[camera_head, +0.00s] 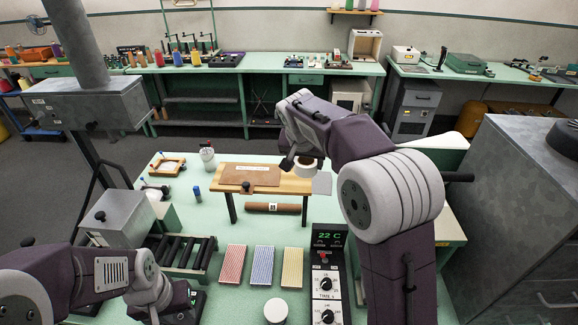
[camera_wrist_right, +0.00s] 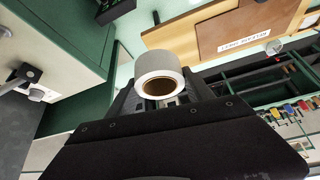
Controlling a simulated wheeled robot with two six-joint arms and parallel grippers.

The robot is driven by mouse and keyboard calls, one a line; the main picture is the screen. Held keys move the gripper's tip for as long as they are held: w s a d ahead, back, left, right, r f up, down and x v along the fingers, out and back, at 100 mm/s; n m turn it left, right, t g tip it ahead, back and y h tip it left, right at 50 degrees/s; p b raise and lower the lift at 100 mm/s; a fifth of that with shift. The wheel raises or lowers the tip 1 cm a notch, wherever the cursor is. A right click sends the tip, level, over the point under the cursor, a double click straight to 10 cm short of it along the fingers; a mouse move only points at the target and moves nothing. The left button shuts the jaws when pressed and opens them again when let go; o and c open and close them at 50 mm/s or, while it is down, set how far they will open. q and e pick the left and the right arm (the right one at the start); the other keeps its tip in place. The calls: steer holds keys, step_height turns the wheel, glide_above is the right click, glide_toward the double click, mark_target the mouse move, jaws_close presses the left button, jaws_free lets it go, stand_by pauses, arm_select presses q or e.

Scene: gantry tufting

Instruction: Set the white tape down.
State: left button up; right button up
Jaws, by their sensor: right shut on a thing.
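The white tape (camera_head: 307,171) is a roll with a brown core. My right gripper (camera_head: 296,161) is shut on it and holds it at the right end of the wooden stand (camera_head: 298,184); I cannot tell whether it touches the stand. In the right wrist view the tape (camera_wrist_right: 160,66) sits between the dark fingers, its hollow core facing the camera. My left gripper (camera_head: 180,302) is low at the bottom left, partly hidden by its own wrist, and its jaws cannot be made out.
A brown board (camera_head: 250,175) lies on the stand. A grey flat patch (camera_head: 322,183) is right of the stand. A brown roll (camera_head: 273,208) lies in front. Red, blue and yellow striped pads (camera_head: 264,266), a control box (camera_head: 327,275) and a white round item (camera_head: 276,311) are nearer.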

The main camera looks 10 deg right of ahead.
steer(key=p, duration=0.3)
glide_above(296, 178)
steer(key=f, duration=0.3)
steer(key=shift+s, duration=0.25)
steer(key=shift+w+f, duration=0.35)
steer(key=shift+w, duration=0.1)
steer(key=f, duration=0.3)
steer(key=shift+s+p, duration=0.2)
steer(key=shift+p, duration=0.2)
steer(key=shift+f, duration=0.4)
steer(key=shift+w+f, duration=0.1)
steer(key=shift+f, duration=0.05)
steer(key=shift+f, duration=0.2)
steer(key=o, duration=1.4)
steer(key=shift+r, duration=0.15)
